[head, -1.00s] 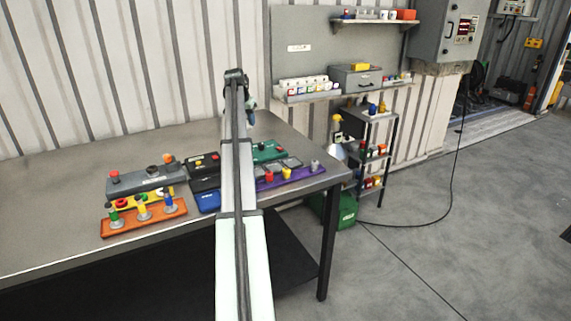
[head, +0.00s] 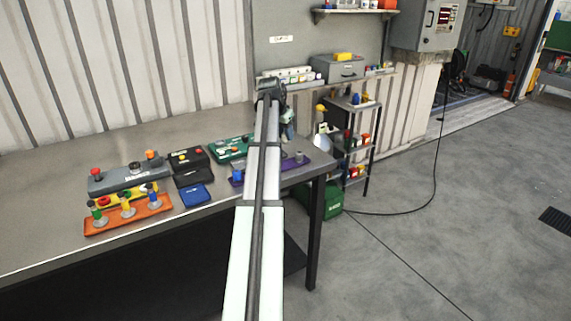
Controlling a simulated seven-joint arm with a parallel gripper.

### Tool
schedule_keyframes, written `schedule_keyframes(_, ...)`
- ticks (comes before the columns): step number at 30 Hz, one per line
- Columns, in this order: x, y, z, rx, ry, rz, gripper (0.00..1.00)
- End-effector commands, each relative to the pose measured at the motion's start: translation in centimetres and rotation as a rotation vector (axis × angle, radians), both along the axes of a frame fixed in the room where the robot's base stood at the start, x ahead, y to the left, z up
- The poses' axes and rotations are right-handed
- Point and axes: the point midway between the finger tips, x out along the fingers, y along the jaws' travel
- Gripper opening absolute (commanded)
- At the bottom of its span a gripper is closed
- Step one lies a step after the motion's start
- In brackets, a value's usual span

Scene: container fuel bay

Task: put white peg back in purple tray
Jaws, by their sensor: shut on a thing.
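The purple tray (head: 292,167) lies near the right end of the workbench, partly hidden behind my arm. A grey peg (head: 299,157) stands at its right end, and a small blue piece shows at its left end. My gripper (head: 289,133) is at the far end of my outstretched arm, above and behind the tray, pointing down. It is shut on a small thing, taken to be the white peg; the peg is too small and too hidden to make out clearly.
Left of the tray are a green case (head: 231,147), a black box (head: 188,158), a blue case (head: 195,195), a grey control box (head: 128,180) and an orange tray (head: 128,222) with coloured pegs. A shelf rack (head: 352,140) stands beyond the bench's right end.

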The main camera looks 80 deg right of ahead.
Motion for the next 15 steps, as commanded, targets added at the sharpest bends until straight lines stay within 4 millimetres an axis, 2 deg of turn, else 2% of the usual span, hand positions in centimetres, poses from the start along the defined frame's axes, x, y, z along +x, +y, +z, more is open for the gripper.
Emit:
schedule_keyframes(5, 0.0, 0.0, -1.9, 0.000, -0.004, -0.008, 0.00)
schedule_keyframes(12, 0.0, 0.0, -5.6, 0.000, -0.003, -0.006, 0.00)
schedule_keyframes(15, 0.0, 0.0, -6.2, -0.001, -0.003, -0.006, 0.00)
